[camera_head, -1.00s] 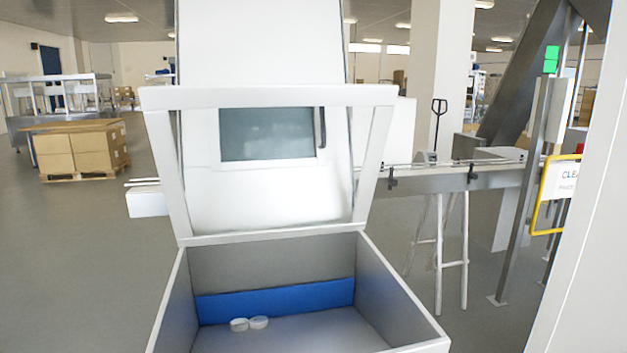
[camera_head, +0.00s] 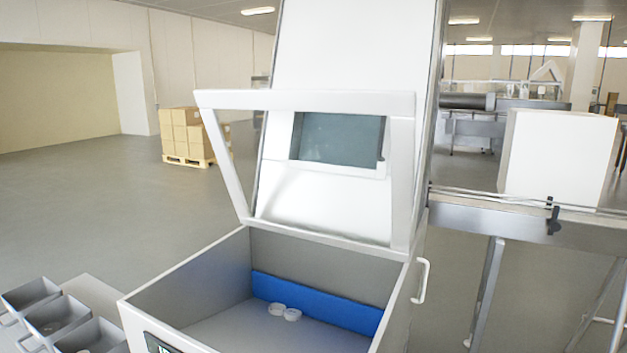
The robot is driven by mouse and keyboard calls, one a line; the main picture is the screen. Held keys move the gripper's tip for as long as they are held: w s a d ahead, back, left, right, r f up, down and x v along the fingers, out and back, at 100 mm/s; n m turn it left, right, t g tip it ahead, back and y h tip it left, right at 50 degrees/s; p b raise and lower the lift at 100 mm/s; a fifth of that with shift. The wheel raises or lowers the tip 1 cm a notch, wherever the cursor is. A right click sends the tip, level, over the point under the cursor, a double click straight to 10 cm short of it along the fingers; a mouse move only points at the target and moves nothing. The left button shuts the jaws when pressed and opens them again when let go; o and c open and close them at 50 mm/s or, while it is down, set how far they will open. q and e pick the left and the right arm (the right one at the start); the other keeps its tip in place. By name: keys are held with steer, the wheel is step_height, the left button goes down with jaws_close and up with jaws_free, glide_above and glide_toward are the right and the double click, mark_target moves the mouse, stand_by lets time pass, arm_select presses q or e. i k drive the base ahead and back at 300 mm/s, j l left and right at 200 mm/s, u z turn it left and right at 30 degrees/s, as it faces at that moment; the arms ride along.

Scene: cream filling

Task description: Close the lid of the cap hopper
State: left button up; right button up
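The cap hopper (camera_head: 190,286) is a large grey-white open box in the lower middle of the head view. Its lid (camera_head: 232,170), a white frame with a see-through middle, stands raised at the hopper's back edge, so the hopper is open. Two white caps (camera_head: 284,312) lie on the hopper floor near a blue strip (camera_head: 318,304) along the back wall. Neither of my grippers shows in the view.
Several grey bins (camera_head: 52,316) stand at the lower left. A white handle (camera_head: 421,281) sticks out from the hopper's right side. A conveyor (camera_head: 500,219) runs off to the right. Stacked boxes (camera_head: 188,131) stand on a pallet farther back, with clear floor before them.

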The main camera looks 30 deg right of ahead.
mark_target(401, 104)
steer(key=l+u, duration=0.2)
steer(key=l, duration=0.35)
steer(key=l+u, duration=0.2)
steer(key=l, duration=0.35)
steer(key=l+u, duration=0.2)
steer(key=l, duration=0.3)
steer(key=k+l+u, duration=0.2)
steer(key=l, duration=0.35)
steer(key=k+l+u, duration=0.2)
steer(key=l, duration=0.8)
steer(key=i+l, duration=0.1)
steer(key=l, duration=0.4)
steer(key=z, duration=0.3)
